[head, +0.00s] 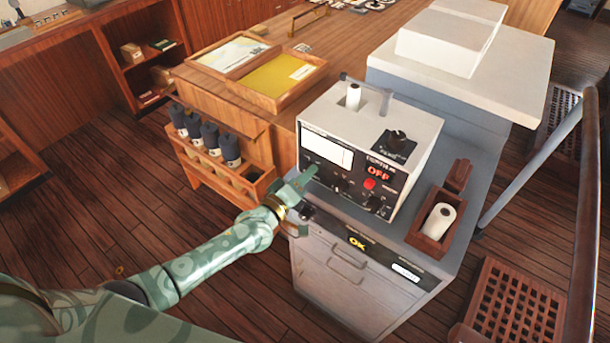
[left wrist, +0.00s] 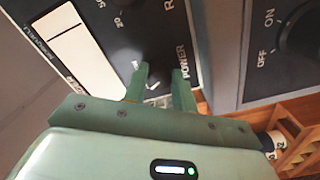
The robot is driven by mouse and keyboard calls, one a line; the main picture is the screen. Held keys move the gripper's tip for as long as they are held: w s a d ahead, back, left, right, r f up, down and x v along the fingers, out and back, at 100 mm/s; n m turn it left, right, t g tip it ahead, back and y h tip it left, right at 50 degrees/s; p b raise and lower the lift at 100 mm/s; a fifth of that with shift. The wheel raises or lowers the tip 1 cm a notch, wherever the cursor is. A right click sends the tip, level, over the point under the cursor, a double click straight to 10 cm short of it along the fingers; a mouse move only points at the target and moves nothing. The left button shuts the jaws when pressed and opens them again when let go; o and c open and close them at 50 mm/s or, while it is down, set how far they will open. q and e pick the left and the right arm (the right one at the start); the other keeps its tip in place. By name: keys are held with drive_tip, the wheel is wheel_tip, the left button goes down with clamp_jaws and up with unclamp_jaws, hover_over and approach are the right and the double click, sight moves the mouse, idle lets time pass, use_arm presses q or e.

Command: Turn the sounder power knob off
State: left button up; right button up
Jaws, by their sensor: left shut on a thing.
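The sounder (head: 409,196) is a white box with a black front panel, standing on a grey cabinet; it also shows in the left wrist view (left wrist: 183,20). Red letters reading OFF (head: 378,172) show on its panel. My left gripper (head: 299,186) is at the panel's lower left corner. In the left wrist view its two fingers (left wrist: 161,84) are shut on the small dark power knob (left wrist: 154,87), beside the POWER label (left wrist: 183,60). The fingers hide most of the knob, and its setting is hard to read. My right gripper is not in view.
A larger ON/OFF knob (left wrist: 303,35) on the cabinet front is close by. A bottle rack (head: 215,163) stands left of the cabinet (head: 358,285). A wooden box with a paper roll (head: 438,220) sits right of the sounder. A rail (head: 585,190) runs along the right.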

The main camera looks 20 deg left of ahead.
use_arm(q)
drive_tip(key=shift+n, duration=0.3)
drive_tip(key=o, duration=1)
drive_tip(key=v, duration=1.6)
drive_tip(key=shift+s+p, duration=0.2)
drive_tip(key=shift+p, duration=0.25)
